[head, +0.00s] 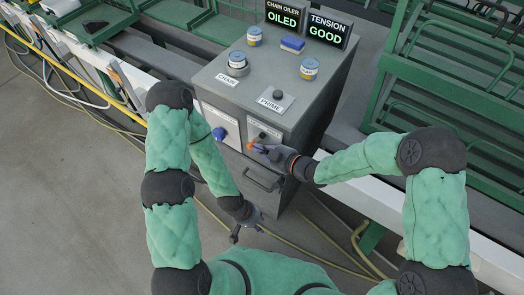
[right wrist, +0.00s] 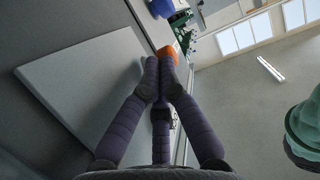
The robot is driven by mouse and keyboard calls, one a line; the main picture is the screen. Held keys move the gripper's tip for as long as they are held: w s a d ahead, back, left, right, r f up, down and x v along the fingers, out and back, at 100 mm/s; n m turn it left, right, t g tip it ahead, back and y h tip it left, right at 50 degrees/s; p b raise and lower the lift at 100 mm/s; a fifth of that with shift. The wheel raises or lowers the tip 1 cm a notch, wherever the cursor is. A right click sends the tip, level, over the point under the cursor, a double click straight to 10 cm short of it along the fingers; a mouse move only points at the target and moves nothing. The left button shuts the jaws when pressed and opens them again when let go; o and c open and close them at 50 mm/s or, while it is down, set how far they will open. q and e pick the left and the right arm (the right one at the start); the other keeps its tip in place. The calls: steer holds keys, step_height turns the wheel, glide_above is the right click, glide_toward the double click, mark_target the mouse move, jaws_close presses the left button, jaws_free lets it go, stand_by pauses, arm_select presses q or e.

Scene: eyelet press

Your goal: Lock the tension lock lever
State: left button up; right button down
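The orange lever (head: 251,145) is on a pale panel on the front of the grey cabinet (head: 222,92). My right gripper (head: 258,149) is at the lever, coming in from the right. In the right wrist view its purple fingers (right wrist: 162,60) are drawn together at the tips. The orange end (right wrist: 168,50) shows just beyond them; whether they touch it is hard to tell. The fingers partly hide the lever. My left gripper (head: 246,235) hangs low in front of the cabinet, fingers spread and empty. A display (head: 326,30) reads "TENSION GOOD".
A blue knob (head: 219,133) sits on the panel left of the lever. A second display (head: 285,14) reads "CHAIN OILER OILED". A drawer handle (head: 263,180) is below.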

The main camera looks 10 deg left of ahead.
arm_select(q)
steer(key=shift+w+a+r, duration=0.1)
steer(key=shift+a+r, duration=0.1)
steer(key=shift+r, duration=0.05)
arm_select(e)
steer(key=shift+d+r, duration=0.1)
steer(key=shift+r, duration=0.1)
arm_select(q)
steer(key=shift+r+p, duration=0.1)
steer(key=shift+p, duration=0.25)
arm_select(e)
steer(key=shift+s+d, duration=0.2)
steer(key=shift+d, duration=0.1)
arm_select(q)
steer(key=shift+d, duration=0.15)
arm_select(e)
steer(key=shift+r, duration=0.1)
